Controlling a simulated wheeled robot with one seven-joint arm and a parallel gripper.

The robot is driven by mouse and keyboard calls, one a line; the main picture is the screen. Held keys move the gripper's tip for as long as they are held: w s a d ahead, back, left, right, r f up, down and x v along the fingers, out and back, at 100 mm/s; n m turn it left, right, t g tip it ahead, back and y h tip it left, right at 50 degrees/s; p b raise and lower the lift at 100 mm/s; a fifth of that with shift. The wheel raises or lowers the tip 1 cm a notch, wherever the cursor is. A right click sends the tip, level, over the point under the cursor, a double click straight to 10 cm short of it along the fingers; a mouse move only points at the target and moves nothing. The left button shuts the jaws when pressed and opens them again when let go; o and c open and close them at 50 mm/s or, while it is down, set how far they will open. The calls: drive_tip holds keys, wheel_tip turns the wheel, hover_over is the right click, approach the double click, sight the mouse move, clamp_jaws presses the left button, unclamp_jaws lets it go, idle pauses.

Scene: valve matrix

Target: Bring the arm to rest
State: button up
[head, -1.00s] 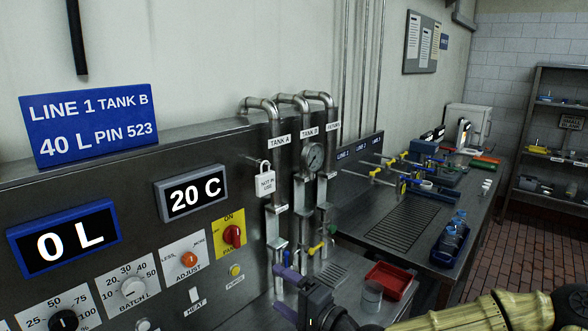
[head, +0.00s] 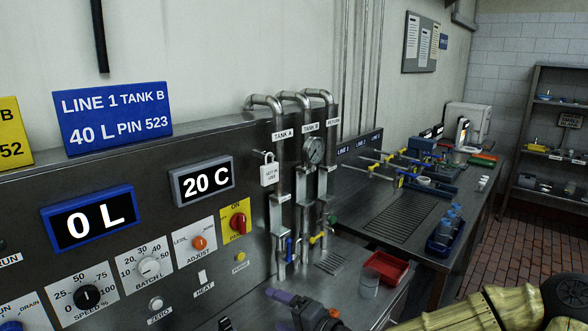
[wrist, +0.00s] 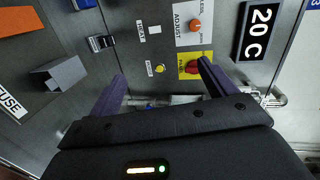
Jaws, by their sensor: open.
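My gripper (wrist: 160,82) is open, with its two purple fingers spread wide and nothing between them in the wrist view. In the head view, my gripper (head: 292,303) is low at the picture's bottom edge, in front of the control panel (head: 140,185) and left of the red tray. My arm reaches in from the lower right; its other parts are cut off by the frame. In the wrist view, the panel (wrist: 130,60) lies beyond the fingers, with the yellow ON switch (wrist: 192,66) just left of the right finger.
Steel pipes with a gauge (head: 313,150) and a white padlock (head: 268,174) stand behind the gripper. A red tray (head: 386,267) and a clear beaker (head: 370,285) are on the bench to its right. Bottles stand in a blue tray (head: 443,246). Open tiled floor lies at right.

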drive_tip(key=s+d+f+n+g+h, duration=0.2)
drive_tip(key=s+f+n+g+h, duration=0.1)
drive_tip(key=f, duration=0.4)
drive_tip(key=s+d+f+n+g+h, duration=0.2)
drive_tip(key=s+f+g+h, duration=0.15)
drive_tip(key=f, duration=0.25)
drive_tip(key=s+d+r+n+h, duration=0.1)
drive_tip(key=s+d+r+h, duration=0.2)
drive_tip(key=d, duration=0.4)
drive_tip(key=s+d+r+h, duration=0.3)
drive_tip(key=s+d+r, duration=0.1)
drive_tip(key=d, duration=0.3)
drive_tip(key=shift+s+r+n+g, duration=0.2)
drive_tip(key=shift+s+n+g, duration=0.2)
drive_tip(key=shift+s, duration=0.1)
